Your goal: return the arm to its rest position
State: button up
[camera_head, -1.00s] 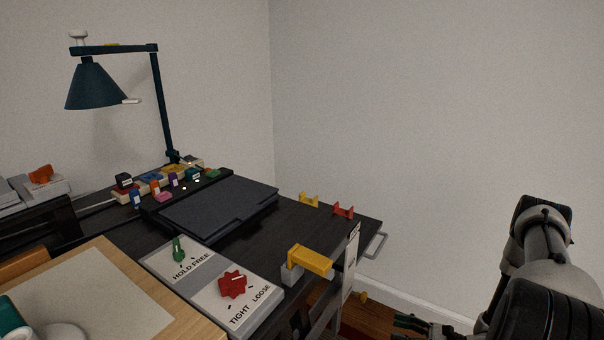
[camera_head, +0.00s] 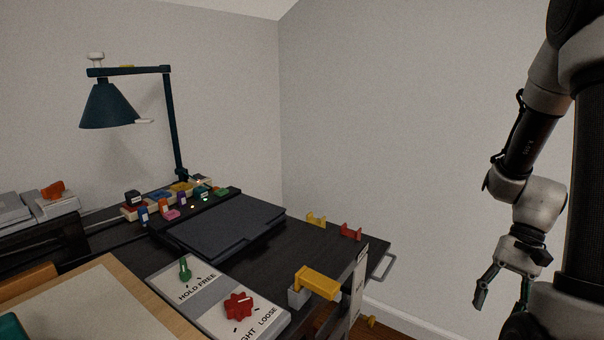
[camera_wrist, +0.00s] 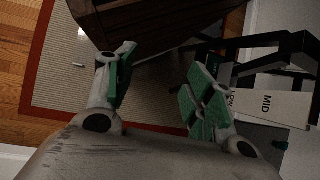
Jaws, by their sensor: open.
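My gripper (camera_head: 502,291) hangs at the right side of the head view, pointing down, well to the right of the desk and apart from it. My arm is folded beside my dark column there. In the wrist view my gripper (camera_wrist: 160,95) shows two spread fingers with green pads and nothing between them. Below the fingers are a rug (camera_wrist: 62,90) with a red border and a dark wooden piece of furniture (camera_wrist: 150,25).
The dark desk (camera_head: 335,262) carries a black pad (camera_head: 225,228), a panel with a green knob (camera_head: 185,268) and red knob (camera_head: 238,305), a yellow handle (camera_head: 318,283) and a lamp (camera_head: 110,106). A white panel marked MID (camera_wrist: 270,105) is right in the wrist view. Space between desk and gripper looks clear.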

jog(key=s+a+r+n+t+h, duration=0.1)
jog(key=a+r+n+t+h, duration=0.1)
jog(key=r, duration=0.8)
jog(key=s+a+r+n+t+h, duration=0.1)
jog(key=r+n+t, duration=0.4)
jog(key=r, duration=0.5)
jog(key=shift+s+a+r+t+h, duration=0.4)
jog(key=shift+a+t+h, duration=0.45)
jog(key=shift+h, duration=0.25)
